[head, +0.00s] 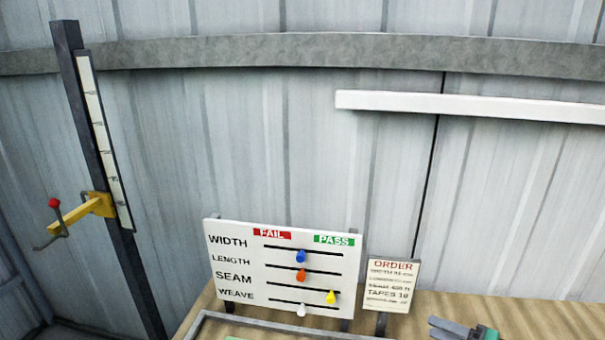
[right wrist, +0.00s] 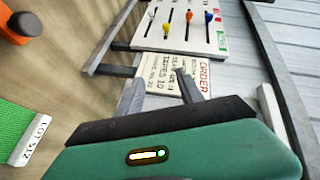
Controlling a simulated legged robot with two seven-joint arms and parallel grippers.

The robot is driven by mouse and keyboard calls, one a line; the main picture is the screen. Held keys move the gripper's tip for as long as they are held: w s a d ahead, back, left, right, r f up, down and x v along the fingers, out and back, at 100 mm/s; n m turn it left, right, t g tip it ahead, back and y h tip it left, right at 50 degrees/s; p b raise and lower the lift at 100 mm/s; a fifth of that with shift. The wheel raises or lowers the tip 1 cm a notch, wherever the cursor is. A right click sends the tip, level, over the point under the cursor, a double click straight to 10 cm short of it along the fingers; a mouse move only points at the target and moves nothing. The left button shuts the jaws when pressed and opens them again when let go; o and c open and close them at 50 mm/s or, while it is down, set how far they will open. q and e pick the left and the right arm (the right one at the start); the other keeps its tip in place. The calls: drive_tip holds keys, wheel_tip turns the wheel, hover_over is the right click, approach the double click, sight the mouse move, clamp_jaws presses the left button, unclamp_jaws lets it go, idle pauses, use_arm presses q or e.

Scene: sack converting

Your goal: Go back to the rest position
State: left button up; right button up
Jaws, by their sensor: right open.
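My right gripper (head: 448,328) shows at the bottom right of the head view, with grey fingers and a green body partly cut off by the lower edge. In the right wrist view its two fingers (right wrist: 159,88) are apart with nothing between them. Beyond them is the order card (right wrist: 165,72), which also stands at the lower middle right of the head view (head: 391,284). The gripper is right of the card there and appears clear of it. My left gripper is not in view.
A white FAIL/PASS board (head: 235,262) has colored knobs; the yellow knob (head: 331,297) sits toward PASS. A dark post (head: 110,190) with a yellow arm (head: 80,213) stands left. The wrist view shows an orange-and-black object (right wrist: 15,22) and green material (right wrist: 18,133) beside a LOT tag (right wrist: 33,139).

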drive_tip(key=w+r+t+h, duration=0.3)
drive_tip(key=w+h, duration=0.4)
drive_tip(key=h, duration=0.1)
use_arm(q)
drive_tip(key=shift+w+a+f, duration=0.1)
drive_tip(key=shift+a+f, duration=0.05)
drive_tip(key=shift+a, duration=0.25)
use_arm(e)
drive_tip(key=s+a+f+n+g+h, duration=0.1)
drive_tip(key=s+a, duration=0.4)
drive_tip(key=s, duration=0.5)
drive_tip(key=s+a+f+n+g+h, duration=0.1)
drive_tip(key=s+a+f+g, duration=0.3)
drive_tip(key=s, duration=0.5)
drive_tip(key=s+a+f+n+g+h, duration=0.1)
drive_tip(key=s+a+f+n+g, duration=0.2)
drive_tip(key=s+a+g, duration=0.3)
drive_tip(key=shift+s+a+f+h, duration=0.15)
drive_tip(key=shift+s+h, duration=0.25)
drive_tip(key=shift+s, duration=1.95)
